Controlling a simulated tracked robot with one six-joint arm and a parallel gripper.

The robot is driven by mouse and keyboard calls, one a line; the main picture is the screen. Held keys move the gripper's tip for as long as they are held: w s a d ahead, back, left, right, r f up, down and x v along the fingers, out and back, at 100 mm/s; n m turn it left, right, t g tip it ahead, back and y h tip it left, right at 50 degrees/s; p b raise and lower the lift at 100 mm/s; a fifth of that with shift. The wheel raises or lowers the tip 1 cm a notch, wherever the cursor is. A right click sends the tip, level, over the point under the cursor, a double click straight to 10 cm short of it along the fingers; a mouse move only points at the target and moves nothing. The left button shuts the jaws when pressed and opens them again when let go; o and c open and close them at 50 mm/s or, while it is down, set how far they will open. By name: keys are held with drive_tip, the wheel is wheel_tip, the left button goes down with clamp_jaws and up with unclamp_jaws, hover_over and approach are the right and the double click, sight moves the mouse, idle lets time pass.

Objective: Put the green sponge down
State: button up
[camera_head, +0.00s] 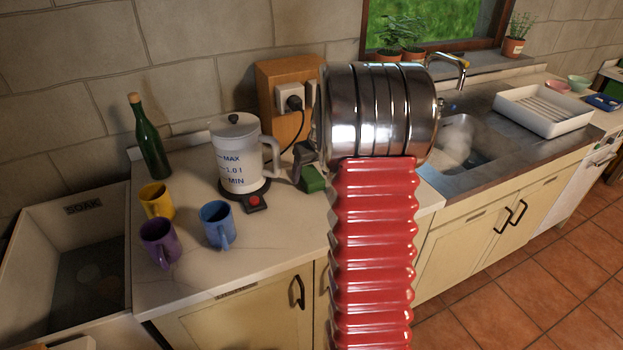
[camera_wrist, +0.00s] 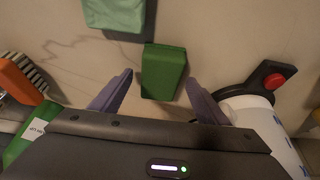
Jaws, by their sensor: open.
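The green sponge (camera_head: 312,178) lies on the worktop just right of the kettle, partly hidden by my arm in the head view. In the wrist view the sponge (camera_wrist: 164,70) is a dark green block between my two fingers, with a gap on each side. My gripper (camera_wrist: 159,77) is open around it and holds nothing. In the head view only a dark part of my gripper (camera_head: 303,155) shows, just above the sponge; the rest is behind my arm.
The white kettle (camera_head: 235,150) on its red-switched base is close left. Blue (camera_head: 218,223), yellow (camera_head: 156,200) and purple (camera_head: 159,241) mugs stand farther left. The wrist view shows a pale green item (camera_wrist: 113,14) and an orange brush (camera_wrist: 20,80). The front worktop is clear.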

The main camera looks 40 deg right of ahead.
sight(312, 175)
drive_tip(key=shift+f, duration=0.25)
idle(0.3)
drive_tip(key=c, duration=1.2)
drive_tip(key=shift+r, duration=0.1)
wheel_tip(312, 175, up, 10)
drive_tip(key=shift+r, duration=0.15)
idle(0.5)
